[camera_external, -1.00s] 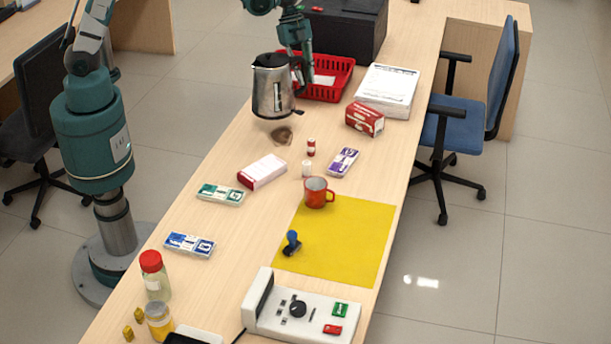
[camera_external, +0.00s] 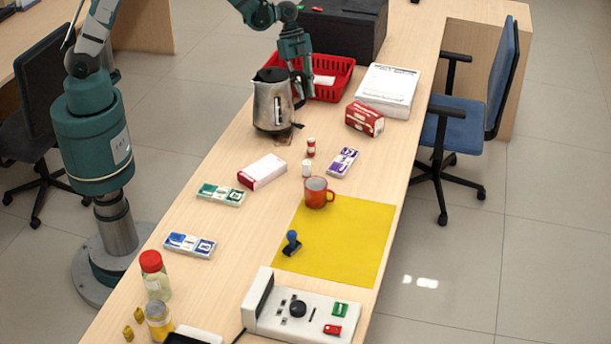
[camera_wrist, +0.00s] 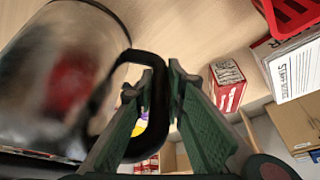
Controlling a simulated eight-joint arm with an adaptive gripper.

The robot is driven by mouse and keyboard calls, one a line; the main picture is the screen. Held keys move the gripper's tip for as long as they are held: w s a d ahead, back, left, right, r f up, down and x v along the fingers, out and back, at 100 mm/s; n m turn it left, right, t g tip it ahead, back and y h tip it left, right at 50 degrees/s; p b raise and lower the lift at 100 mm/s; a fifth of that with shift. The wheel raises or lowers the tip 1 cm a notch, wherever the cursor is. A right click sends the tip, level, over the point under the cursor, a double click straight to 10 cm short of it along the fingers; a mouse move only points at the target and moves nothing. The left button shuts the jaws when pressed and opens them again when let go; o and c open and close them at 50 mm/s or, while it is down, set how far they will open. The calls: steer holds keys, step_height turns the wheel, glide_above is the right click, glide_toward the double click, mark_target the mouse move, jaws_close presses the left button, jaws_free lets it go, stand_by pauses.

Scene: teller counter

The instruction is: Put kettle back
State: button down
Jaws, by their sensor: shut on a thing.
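The kettle (camera_external: 270,101) is silver with a black lid and black handle. It is upright, low at the counter in front of the red basket, and covers most of a brown patch; whether its base touches the counter I cannot tell. My gripper (camera_external: 301,96) is at the kettle's right side, at its handle. In the wrist view the kettle's shiny body (camera_wrist: 60,70) fills the left, and my gripper (camera_wrist: 160,75) is shut on the black handle (camera_wrist: 150,60).
The red basket (camera_external: 345,75) stands close behind the kettle. A red and white box (camera_external: 364,119) and a paper stack (camera_external: 388,88) lie to the right. A white-red box (camera_external: 262,172), small bottles and a red mug (camera_external: 317,192) are nearer.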

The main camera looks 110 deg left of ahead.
steer(key=shift+f, duration=1.8)
steer(key=shift+f+b, duration=0.1)
steer(key=shift+b, duration=0.25)
steer(key=c, duration=2.4)
jaws_free()
steer(key=shift+o, duration=0.2)
steer(key=p+v, duration=0.1)
steer(key=v, duration=1.1)
steer(key=shift+p, duration=0.3)
